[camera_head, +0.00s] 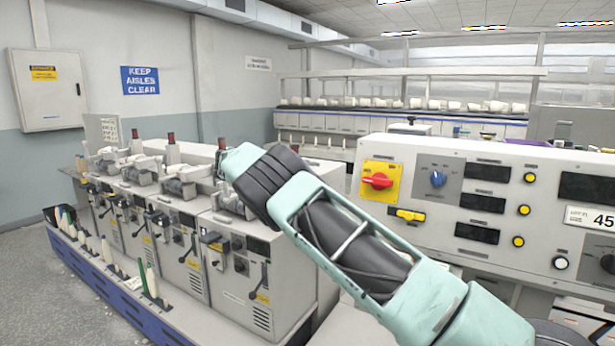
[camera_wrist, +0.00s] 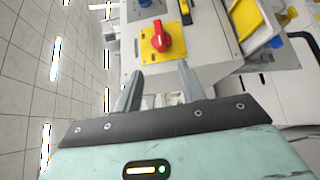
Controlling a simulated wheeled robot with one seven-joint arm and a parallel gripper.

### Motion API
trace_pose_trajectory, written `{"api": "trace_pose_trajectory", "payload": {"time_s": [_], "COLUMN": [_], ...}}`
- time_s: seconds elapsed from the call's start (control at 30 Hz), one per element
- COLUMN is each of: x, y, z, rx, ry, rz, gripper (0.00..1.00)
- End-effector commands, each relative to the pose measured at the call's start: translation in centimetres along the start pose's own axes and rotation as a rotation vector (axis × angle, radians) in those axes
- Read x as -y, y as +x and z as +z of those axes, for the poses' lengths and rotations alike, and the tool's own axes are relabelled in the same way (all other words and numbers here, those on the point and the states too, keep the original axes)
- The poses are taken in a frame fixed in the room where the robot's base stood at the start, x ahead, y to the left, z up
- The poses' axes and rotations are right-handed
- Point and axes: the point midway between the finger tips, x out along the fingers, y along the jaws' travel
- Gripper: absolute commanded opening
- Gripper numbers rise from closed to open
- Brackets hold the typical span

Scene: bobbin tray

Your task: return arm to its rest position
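My arm reaches up from the lower right of the head view, a pale green link with dark cables inside its frame. Its far end points to the upper left, and the gripper's fingers are not clear there. In the wrist view my gripper (camera_wrist: 158,88) shows two grey fingers standing apart, with nothing between them. Beyond the fingertips is a control panel with a red rotary switch (camera_wrist: 160,38) on a yellow plate. The same red switch (camera_head: 377,181) shows in the head view to the right of my arm.
A row of winding machines (camera_head: 228,262) stands at left, with bobbins along its blue front rail (camera_head: 135,304). The control panel (camera_head: 470,155) stands close at right, with buttons and dark displays. A long machine (camera_head: 335,122) runs along the back. Grey floor (camera_head: 30,270) is clear at far left.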

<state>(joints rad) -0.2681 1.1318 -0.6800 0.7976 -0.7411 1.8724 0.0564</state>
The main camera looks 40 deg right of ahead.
Motion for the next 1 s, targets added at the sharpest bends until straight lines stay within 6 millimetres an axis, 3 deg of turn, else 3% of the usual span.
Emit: {"api": "trace_pose_trajectory", "payload": {"time_s": [0.47,0.57,0.67,0.77,0.87,1.0], "x": [0.0,0.7,2.8,6.3,10.0,14.4], "y": [0.1,0.5,0.6,-0.5,-2.9,-6.9], "z": [0.0,0.3,1.2,3.5,7.2,14.8], "rx": [-0.001,-0.029,-0.098,-0.206,-0.326,-0.494], "ry": [-0.001,-0.050,-0.147,-0.271,-0.388,-0.537], "rz": [-0.002,-0.072,-0.212,-0.397,-0.576,-0.794], "gripper": [0.40,0.40,0.40,0.40,0.40,0.40]}}
